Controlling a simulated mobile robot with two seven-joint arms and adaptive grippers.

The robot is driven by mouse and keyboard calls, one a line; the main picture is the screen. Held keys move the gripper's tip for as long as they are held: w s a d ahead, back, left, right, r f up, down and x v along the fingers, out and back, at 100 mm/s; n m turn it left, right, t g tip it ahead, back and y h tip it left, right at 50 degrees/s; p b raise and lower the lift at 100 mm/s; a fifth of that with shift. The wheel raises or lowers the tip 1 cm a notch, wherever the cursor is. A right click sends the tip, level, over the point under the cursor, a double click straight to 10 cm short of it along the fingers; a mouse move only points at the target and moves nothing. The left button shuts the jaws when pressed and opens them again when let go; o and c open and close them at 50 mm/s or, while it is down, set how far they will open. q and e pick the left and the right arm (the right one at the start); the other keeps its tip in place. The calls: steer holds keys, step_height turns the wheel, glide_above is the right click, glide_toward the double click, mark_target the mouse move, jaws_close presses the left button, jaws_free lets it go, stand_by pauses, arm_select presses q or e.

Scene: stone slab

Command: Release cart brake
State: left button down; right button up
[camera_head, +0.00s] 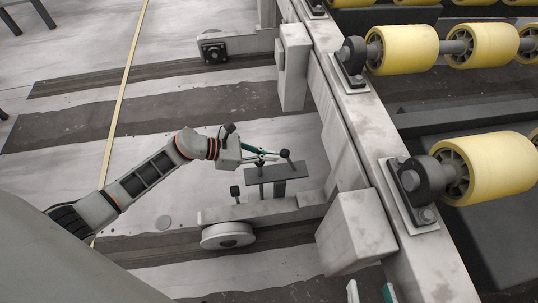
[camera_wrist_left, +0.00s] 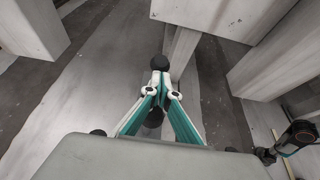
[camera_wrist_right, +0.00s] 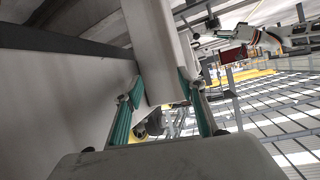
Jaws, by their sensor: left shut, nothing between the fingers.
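The cart's low grey frame (camera_head: 265,211) carries a white wheel (camera_head: 228,235) and a dark flat plate (camera_head: 277,173) on a short post. A black knob (camera_head: 285,154) on a short stem rises by the plate, and a second black knob (camera_head: 235,190) stands lower to its left. Either may belong to the brake; I cannot tell which. My left gripper (camera_head: 275,157) is shut and empty beside the upper knob. In the left wrist view a black knob (camera_wrist_left: 160,62) shows just beyond the closed fingertips (camera_wrist_left: 161,80); contact is unclear. My right gripper (camera_wrist_right: 160,91) is open, near a grey beam.
A long grey rail (camera_head: 365,130) with yellow rollers (camera_head: 485,165) runs along the right. A grey block (camera_head: 355,231) hangs near the cart's right end, and another block (camera_head: 293,67) is farther back. Open floor (camera_head: 75,120) lies to the left.

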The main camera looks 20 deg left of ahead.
arm_select(q)
steer(key=w+d+r, duration=0.1)
steer(key=d, duration=0.1)
steer(key=w+d+r, duration=0.1)
steer(key=d, duration=0.1)
steer(key=w+d+r, duration=0.1)
steer(key=w+d, duration=0.1)
steer(key=shift+p, duration=0.35)
steer(key=shift+w+d, duration=0.75)
steer(key=shift+d, duration=0.3)
arm_select(e)
steer(key=shift+d, duration=0.2)
arm_select(q)
steer(key=shift+r, duration=0.1)
